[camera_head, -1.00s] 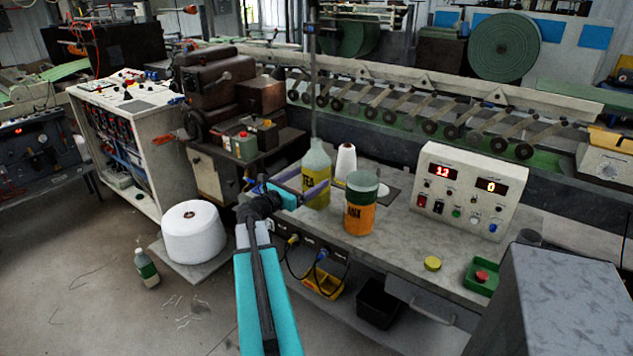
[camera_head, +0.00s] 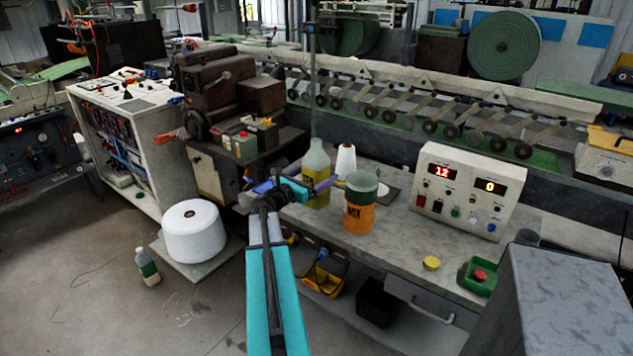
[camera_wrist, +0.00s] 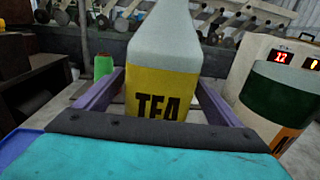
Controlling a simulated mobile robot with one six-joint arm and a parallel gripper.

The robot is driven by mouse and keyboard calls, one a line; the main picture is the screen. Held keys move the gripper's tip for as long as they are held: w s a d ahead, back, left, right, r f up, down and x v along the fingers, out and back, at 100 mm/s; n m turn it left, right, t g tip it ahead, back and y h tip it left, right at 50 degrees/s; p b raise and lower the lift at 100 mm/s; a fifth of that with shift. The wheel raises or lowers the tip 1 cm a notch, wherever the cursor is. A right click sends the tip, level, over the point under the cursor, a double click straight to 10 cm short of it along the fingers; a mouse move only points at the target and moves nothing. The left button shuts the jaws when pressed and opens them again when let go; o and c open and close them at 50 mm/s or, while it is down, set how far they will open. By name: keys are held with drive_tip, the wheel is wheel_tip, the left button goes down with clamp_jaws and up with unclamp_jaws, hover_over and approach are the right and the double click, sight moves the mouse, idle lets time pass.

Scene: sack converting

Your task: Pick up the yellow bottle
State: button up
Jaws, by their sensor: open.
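The yellow bottle (camera_head: 316,172) stands upright on the grey worktable, with a pale neck and a yellow lower part. In the wrist view the bottle (camera_wrist: 164,62) fills the middle, and its yellow band reads "TEA". My gripper (camera_head: 303,184) is open at the bottle's left side in the head view. In the wrist view its two purple fingers (camera_wrist: 160,100) lie to the left and right of the bottle, with gaps visible beside it. The bottle's base is hidden behind my gripper.
An orange jar (camera_head: 360,206) with a green upper part stands close to the right of the bottle. A white cone (camera_head: 346,160) stands behind. A control box (camera_head: 466,190) is farther right.

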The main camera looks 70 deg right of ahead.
sight(323, 161)
drive_tip(key=x, duration=0.3)
drive_tip(key=shift+d+p, duration=0.4)
drive_tip(key=shift+c, duration=0.4)
drive_tip(key=shift+s, duration=0.1)
drive_tip(key=c, duration=1.2)
drive_tip(key=shift+o, duration=0.2)
drive_tip(key=shift+r, duration=0.2)
drive_tip(key=a+r+b, duration=0.1)
drive_tip(key=a+r, duration=0.1)
drive_tip(key=a, duration=0.6)
drive_tip(key=a+r+b, duration=0.2)
drive_tip(key=a, duration=0.5)
drive_tip(key=shift+w+a+r, duration=0.25)
drive_tip(key=shift+a+r, duration=0.05)
drive_tip(key=shift+a, duration=0.2)
idle(0.7)
